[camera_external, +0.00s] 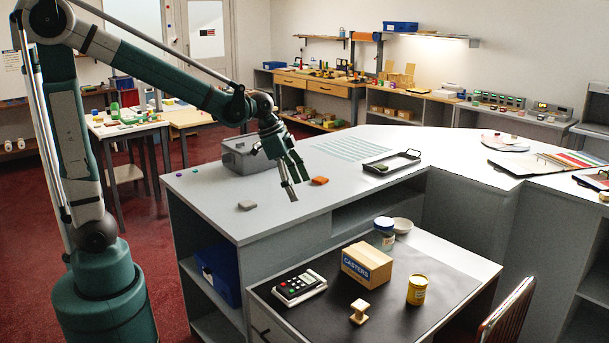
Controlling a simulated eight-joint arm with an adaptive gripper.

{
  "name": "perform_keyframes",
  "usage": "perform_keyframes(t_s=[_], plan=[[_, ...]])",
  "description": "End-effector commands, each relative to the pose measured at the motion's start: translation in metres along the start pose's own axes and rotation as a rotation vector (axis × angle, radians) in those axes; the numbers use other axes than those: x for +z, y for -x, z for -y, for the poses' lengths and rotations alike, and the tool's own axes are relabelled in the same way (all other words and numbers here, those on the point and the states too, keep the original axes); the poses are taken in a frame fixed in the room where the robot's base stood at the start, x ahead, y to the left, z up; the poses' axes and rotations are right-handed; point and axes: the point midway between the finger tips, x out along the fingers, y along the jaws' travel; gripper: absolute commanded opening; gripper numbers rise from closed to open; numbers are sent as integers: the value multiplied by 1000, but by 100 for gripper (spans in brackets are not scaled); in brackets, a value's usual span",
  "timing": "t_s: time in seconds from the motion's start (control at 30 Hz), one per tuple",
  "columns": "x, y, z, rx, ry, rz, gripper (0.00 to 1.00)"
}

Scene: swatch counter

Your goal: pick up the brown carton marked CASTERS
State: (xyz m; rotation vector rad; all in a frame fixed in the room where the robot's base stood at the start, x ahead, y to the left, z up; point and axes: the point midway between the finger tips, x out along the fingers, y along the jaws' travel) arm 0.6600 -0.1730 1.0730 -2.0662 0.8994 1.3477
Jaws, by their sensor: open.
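The brown carton marked CASTERS (367,264) sits on the dark mat of the lower desk in the front. Its blue label faces the camera. My gripper (291,190) hangs above the grey counter, fingers pointing down. It is open and holds nothing that I can see. It is up and to the left of the carton in the picture, well apart from it.
Around the carton stand a blue-lidded jar (383,236), a white bowl (402,225), a yellow tin (417,290), a small wooden piece (359,312) and a keypad device (299,287). On the counter are a grey bin (240,158), an orange block (320,181) and a black tray (402,160).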

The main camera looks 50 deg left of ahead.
Motion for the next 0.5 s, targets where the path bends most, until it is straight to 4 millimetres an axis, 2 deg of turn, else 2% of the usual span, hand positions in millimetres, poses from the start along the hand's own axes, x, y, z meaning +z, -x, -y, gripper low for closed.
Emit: perform_keyframes(t_s=[0.1,0.5], plan=[[-19,-15,1,28,-56,3,78],[-70,-72,-4,124,-250,10,78]])
